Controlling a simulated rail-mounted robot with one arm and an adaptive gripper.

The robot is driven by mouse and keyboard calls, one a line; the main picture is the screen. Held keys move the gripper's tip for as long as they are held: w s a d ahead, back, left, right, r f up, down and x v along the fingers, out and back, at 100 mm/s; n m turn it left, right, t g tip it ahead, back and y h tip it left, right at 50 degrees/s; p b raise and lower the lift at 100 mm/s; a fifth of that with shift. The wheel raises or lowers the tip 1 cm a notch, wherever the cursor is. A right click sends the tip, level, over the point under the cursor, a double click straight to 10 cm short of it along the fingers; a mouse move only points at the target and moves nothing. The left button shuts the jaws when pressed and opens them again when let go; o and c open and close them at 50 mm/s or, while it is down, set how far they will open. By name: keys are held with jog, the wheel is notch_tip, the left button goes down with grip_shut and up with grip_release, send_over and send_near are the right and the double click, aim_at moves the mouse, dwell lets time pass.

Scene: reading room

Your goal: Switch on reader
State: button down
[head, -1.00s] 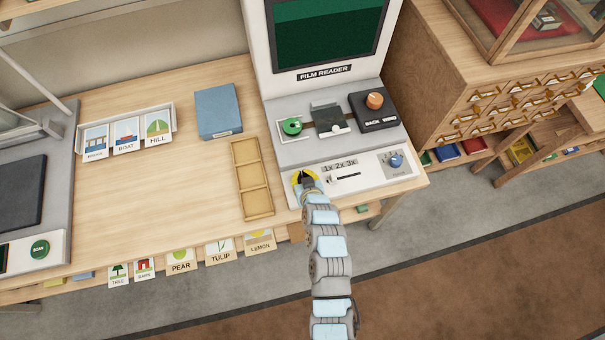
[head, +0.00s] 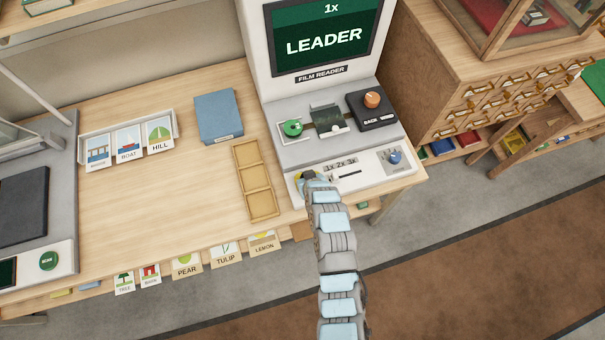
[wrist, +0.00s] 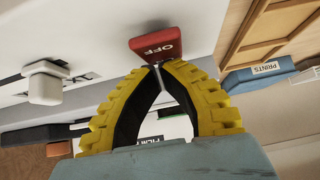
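My gripper (head: 305,178) is at the front left corner of the reader's base, left of the 1x 2x 3x slider (head: 349,174). In the wrist view a red switch (wrist: 156,46) marked "OFF" is just beyond my yellow fingertips (wrist: 158,68). In the head view my gripper hides the switch.
A wooden tray (head: 262,205) and a blue box (head: 218,114) lie left of the reader. Picture cards stand in a rack (head: 82,148) further left. A green knob (head: 292,128) and a black box with an orange knob (head: 372,99) are on the reader's base.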

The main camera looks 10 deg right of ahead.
jog(key=shift+s+r, duration=0.25)
jog(key=shift+s, duration=0.3)
jog(key=shift+r, duration=0.1)
jog(key=r, duration=0.1)
jog(key=r+p, duration=0.1)
jog(key=r, duration=0.1)
jog(key=r+p, duration=0.1)
jog(key=shift+w+r, duration=0.2)
jog(key=shift+w, duration=0.1)
jog(key=b+v, duration=0.1)
jog(key=v, duration=0.8)
jog(key=shift+w+r, duration=0.2)
jog(key=shift+r, duration=0.2)
